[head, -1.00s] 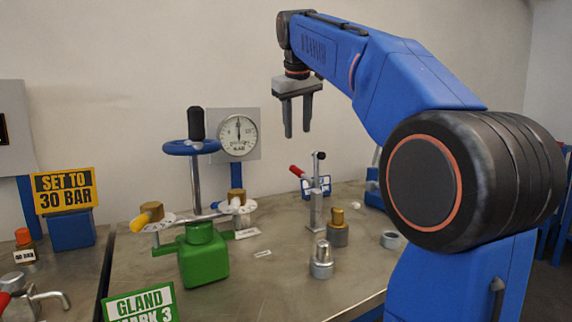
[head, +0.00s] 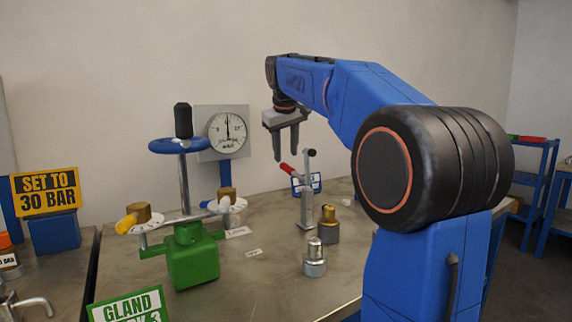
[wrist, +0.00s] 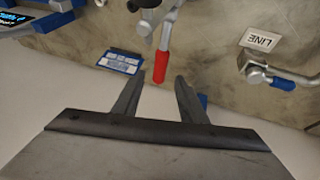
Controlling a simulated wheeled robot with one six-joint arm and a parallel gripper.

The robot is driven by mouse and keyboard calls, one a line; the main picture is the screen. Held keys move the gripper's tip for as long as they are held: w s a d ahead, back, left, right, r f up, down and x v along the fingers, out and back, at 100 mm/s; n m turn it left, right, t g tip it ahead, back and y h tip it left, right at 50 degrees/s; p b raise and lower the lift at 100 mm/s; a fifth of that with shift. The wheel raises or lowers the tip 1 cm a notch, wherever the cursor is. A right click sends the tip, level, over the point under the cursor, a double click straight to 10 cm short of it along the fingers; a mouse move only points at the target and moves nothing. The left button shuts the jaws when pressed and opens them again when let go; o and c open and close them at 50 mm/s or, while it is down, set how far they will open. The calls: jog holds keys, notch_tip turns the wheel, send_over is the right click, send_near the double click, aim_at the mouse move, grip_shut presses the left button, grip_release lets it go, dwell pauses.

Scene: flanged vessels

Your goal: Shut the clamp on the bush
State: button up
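The clamp (head: 308,198) is a grey metal post with a red-handled lever and an upright black-tipped bar. It stands on the bench, right of the gauge. Its red handle (wrist: 161,66) shows in the wrist view just beyond my fingertips, apart from them and roughly in line with the gap. My gripper (head: 286,156) is open and empty, above and left of the clamp in the head view; it also shows in the wrist view (wrist: 157,82). A brass-topped part (head: 328,226) and a steel stepped part (head: 315,260) stand near the clamp. I cannot tell which piece is the bush.
A green valve (head: 193,255) with a blue handwheel (head: 184,146) stands to the left. A gauge (head: 228,132) is behind it. A blue-framed plate (wrist: 120,62) lies near the clamp. A LINE tag (wrist: 260,39) sits by a pipe fitting. Bare bench lies around the steel part.

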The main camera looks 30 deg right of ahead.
aim_at(286, 165)
jog(key=shift+x, duration=2.7)
grip_shut()
